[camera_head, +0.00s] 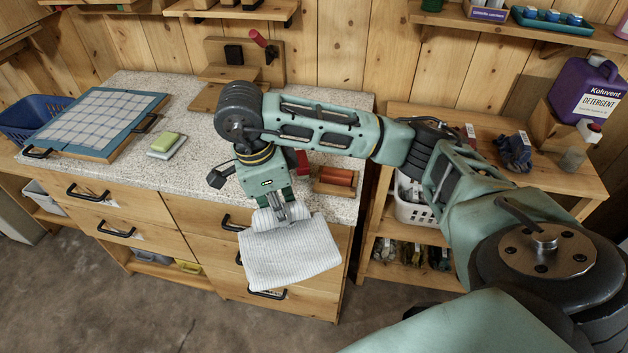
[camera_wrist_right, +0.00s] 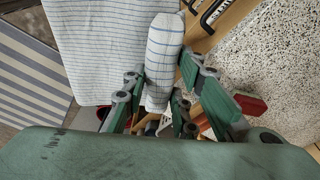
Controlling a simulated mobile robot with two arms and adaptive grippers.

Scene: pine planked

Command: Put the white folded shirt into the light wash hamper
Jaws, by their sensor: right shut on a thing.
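The white folded shirt (camera_head: 290,255) hangs in front of the counter's drawers, clear of the counter top. My right gripper (camera_head: 280,212) is shut on its upper edge, where the cloth bunches up. In the right wrist view the shirt (camera_wrist_right: 105,45) is white with thin blue lines, and a bunched fold stands between the fingers of my right gripper (camera_wrist_right: 160,80). No hamper labelled for light wash can be made out. A white perforated basket (camera_head: 412,208) stands on the shelf unit at right, partly hidden by my arm. My left gripper is not in view.
The speckled counter (camera_head: 205,120) holds a blue-framed gridded board (camera_head: 95,115), a green sponge (camera_head: 165,142) and a reddish roller (camera_head: 336,176). A blue basket (camera_head: 30,118) stands at far left. A purple detergent jug (camera_head: 582,90) stands at right. Floor in front is open.

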